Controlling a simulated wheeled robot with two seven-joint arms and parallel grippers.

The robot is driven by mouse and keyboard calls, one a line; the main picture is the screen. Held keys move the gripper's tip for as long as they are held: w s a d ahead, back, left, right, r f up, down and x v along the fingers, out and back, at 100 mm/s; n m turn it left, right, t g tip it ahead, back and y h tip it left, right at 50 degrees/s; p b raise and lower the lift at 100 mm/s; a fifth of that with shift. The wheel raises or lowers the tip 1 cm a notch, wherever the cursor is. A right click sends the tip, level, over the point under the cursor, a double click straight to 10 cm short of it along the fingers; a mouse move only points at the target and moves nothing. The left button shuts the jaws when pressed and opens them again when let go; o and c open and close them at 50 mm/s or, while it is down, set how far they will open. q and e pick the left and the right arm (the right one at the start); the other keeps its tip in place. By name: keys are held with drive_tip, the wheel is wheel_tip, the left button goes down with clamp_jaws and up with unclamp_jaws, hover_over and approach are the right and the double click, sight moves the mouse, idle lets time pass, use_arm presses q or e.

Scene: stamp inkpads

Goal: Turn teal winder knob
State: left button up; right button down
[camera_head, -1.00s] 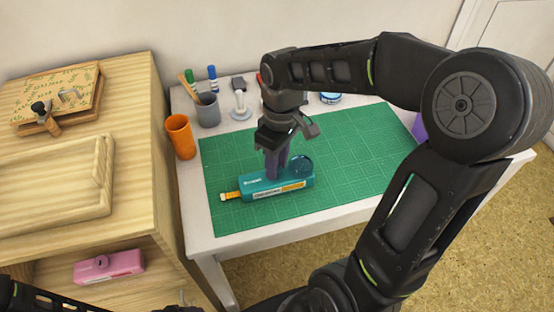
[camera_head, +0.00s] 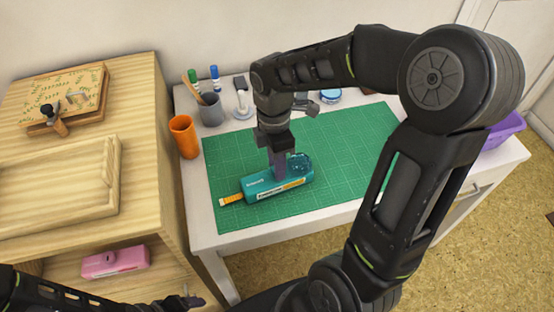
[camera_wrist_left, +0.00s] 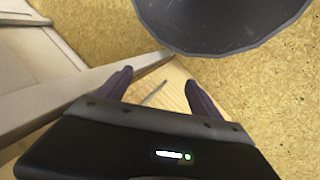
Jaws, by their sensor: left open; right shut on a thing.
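The teal winder (camera_head: 262,186) lies on the green cutting mat (camera_head: 345,150), an orange-yellow strip sticking out of its left end. Its round dark teal knob (camera_head: 301,161) is at the right end, on top. My right gripper (camera_head: 279,173) points down, its fingers shut on the winder close to the knob's left side. The fingers hide part of the winder, and I cannot tell exactly which part they grip. My left gripper (camera_wrist_left: 157,92) is open and empty, with floor and a wooden edge beyond it; a bit of it shows at the bottom of the head view (camera_head: 188,301).
An orange cup (camera_head: 184,137) and a grey pen cup (camera_head: 210,108) stand left of the mat. A white-handled stamp (camera_head: 242,104) and a blue-white round tin (camera_head: 330,96) are at the back. A purple bin (camera_head: 504,129) is right. A pink device (camera_head: 115,261) sits on the cabinet shelf.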

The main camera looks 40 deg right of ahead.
drive_tip(key=shift+n, duration=1)
idle(0.4)
drive_tip(key=c, duration=1.1)
unclamp_jaws()
drive_tip(key=r, duration=0.8)
drive_tip(key=shift+w+p, duration=0.35)
drive_tip(key=shift+p, duration=0.05)
drive_tip(key=shift+f, duration=0.1)
